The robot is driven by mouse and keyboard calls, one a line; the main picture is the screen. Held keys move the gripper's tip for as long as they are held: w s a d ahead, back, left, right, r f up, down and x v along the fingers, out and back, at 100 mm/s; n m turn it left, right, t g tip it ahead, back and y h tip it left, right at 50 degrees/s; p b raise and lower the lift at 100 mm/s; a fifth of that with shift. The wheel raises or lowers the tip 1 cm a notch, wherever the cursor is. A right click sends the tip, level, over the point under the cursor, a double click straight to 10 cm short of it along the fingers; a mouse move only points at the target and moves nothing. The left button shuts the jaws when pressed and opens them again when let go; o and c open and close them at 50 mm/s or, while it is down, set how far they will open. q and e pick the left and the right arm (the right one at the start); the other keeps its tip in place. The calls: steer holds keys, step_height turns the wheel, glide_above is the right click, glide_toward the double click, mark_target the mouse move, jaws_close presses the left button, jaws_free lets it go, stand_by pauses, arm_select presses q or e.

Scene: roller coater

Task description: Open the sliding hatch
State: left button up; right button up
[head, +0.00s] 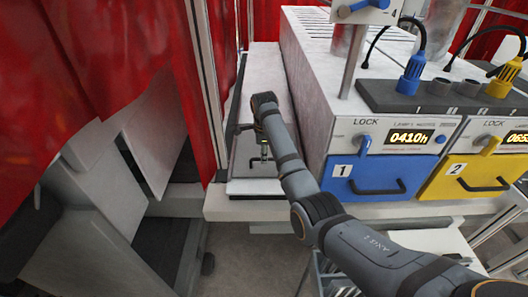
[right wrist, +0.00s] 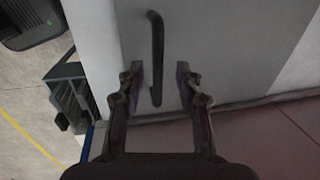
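The hatch looks to be the pale grey panel (head: 266,72) left of the machine in the head view; it appears closed. A small dark handle (head: 262,164) shows near its front end. In the right wrist view, a dark bar handle (right wrist: 156,58) stands out from the pale panel (right wrist: 225,50). My right gripper (right wrist: 160,82) is open, with the handle's near end between its fingertips; contact is not visible. In the head view my right gripper (head: 244,128) is small and partly hidden by my wrist, over the panel. My left gripper is out of view.
The machine right of the hatch has a blue drawer (head: 366,180) and a yellow drawer (head: 472,182) with black handles. Red curtains (head: 130,60) hang at left. Bare floor (head: 245,255) lies in front. A dark crate-like object (right wrist: 70,95) shows in the wrist view.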

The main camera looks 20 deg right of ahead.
steer(key=shift+f, duration=0.65)
steer(key=shift+c, duration=1.3)
steer(key=c, duration=0.5)
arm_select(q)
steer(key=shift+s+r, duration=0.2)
arm_select(e)
jaws_close()
